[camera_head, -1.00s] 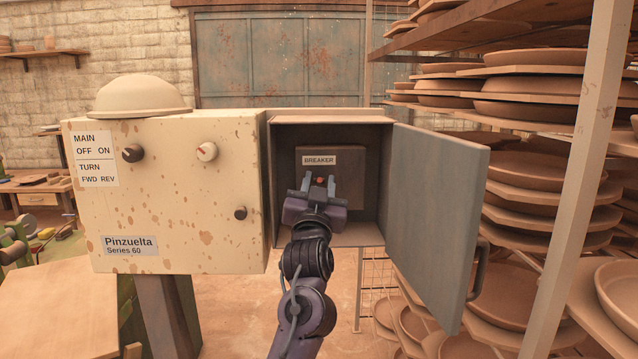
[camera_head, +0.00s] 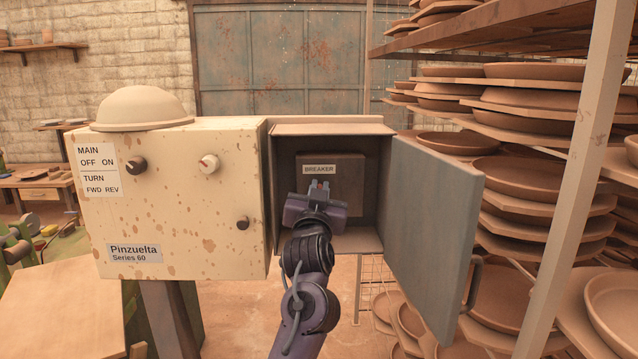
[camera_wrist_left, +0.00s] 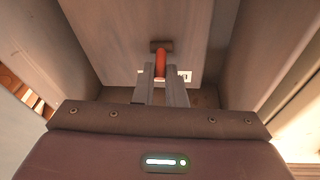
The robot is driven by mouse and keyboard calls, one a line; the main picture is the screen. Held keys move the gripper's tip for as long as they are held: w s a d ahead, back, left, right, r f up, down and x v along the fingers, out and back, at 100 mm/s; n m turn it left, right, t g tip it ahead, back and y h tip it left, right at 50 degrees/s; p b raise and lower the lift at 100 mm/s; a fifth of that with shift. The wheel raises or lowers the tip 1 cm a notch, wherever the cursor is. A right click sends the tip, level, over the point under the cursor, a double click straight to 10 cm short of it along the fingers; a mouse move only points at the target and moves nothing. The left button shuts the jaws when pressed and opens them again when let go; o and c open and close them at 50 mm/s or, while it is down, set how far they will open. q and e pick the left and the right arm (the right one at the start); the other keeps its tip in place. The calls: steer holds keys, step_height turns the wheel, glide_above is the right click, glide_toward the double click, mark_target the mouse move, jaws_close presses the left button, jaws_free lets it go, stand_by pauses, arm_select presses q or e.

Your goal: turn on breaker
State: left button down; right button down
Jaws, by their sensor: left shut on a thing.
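The breaker (camera_head: 346,172) is a brown box labelled BREAKER at the back of an open grey cabinet (camera_head: 388,225). My left gripper (camera_head: 319,186) is inside the cabinet, just below the label. In the left wrist view its fingers (camera_wrist_left: 160,82) are closed around a small red-orange lever (camera_wrist_left: 160,62) that stands out from a dark mount on the breaker face. In the head view the fingers mostly hide the lever. My right gripper is not in view.
The cabinet door (camera_head: 430,235) stands open to the right, with a handle at its outer edge. A cream control box (camera_head: 180,220) with several knobs adjoins the cabinet on the left. A rack of clay plates (camera_head: 540,185) stands at the right.

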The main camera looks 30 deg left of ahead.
arm_select(q)
steer(key=c, duration=1.5)
jaws_free()
steer(key=b+v, duration=0.3)
steer(key=v, duration=0.5)
steer(key=shift+w, duration=0.1)
